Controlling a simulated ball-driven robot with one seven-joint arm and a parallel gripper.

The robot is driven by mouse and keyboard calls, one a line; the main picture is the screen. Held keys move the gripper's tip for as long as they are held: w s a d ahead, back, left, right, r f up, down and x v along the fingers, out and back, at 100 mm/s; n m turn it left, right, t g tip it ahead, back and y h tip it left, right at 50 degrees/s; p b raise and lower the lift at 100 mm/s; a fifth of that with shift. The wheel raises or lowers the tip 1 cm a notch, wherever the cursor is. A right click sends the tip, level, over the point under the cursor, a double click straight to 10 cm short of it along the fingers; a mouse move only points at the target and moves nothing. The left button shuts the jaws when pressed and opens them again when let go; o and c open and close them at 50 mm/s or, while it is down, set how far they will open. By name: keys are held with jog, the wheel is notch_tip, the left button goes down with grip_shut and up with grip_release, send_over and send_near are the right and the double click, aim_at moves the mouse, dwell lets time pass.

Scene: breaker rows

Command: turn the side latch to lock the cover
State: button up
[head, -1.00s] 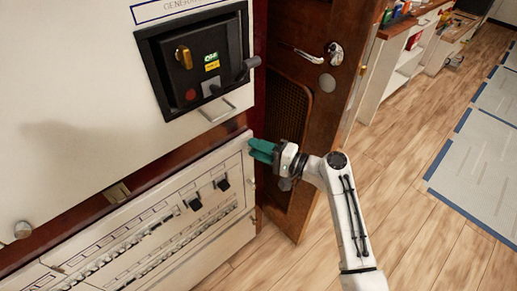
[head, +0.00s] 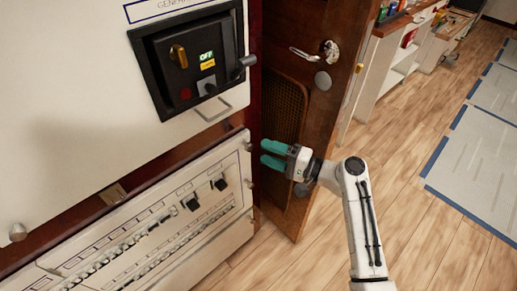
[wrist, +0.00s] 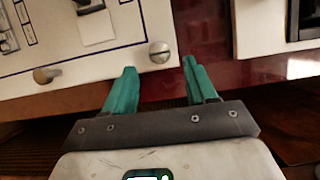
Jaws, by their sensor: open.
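The cover is the white lower breaker panel (head: 150,235), which looks closed against the cabinet. A small side latch shows at its right edge (head: 250,184) and in the wrist view (wrist: 46,74). Its exact angle is hard to tell. A round slotted fastener (wrist: 159,51) sits near the panel's top right corner, also seen in the head view (head: 248,146). My gripper (head: 264,153) is open and empty, just right of that corner, above the side latch. In the wrist view my teal fingers (wrist: 159,68) stand apart beside the slotted fastener, with nothing between them.
A brown wooden door (head: 305,110) stands open close behind my gripper. Wooden floor (head: 410,220) is clear to the right.

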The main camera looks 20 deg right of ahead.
jog(key=v, duration=0.6)
dwell(0.4)
jog(key=s+a+f+n+g+h+p, duration=0.25)
jog(key=s+f+g, duration=0.2)
jog(key=s, duration=0.25)
jog(key=s+a+f+n+g+h+p, duration=0.1)
jog(key=s+a+f+n+g+h, duration=0.15)
jog(key=s+f+n+g, duration=0.4)
jog(key=s+d+r+g+h+p, duration=0.1)
jog(key=s+d+r+h, duration=0.1)
jog(key=s, duration=0.6)
jog(key=s+d+r+h, duration=0.3)
jog(key=s+h, duration=0.1)
jog(key=s, duration=0.5)
jog(key=shift+n+g+h+p, duration=0.3)
jog(key=shift+g+h+p, duration=0.1)
jog(key=shift+r, duration=0.1)
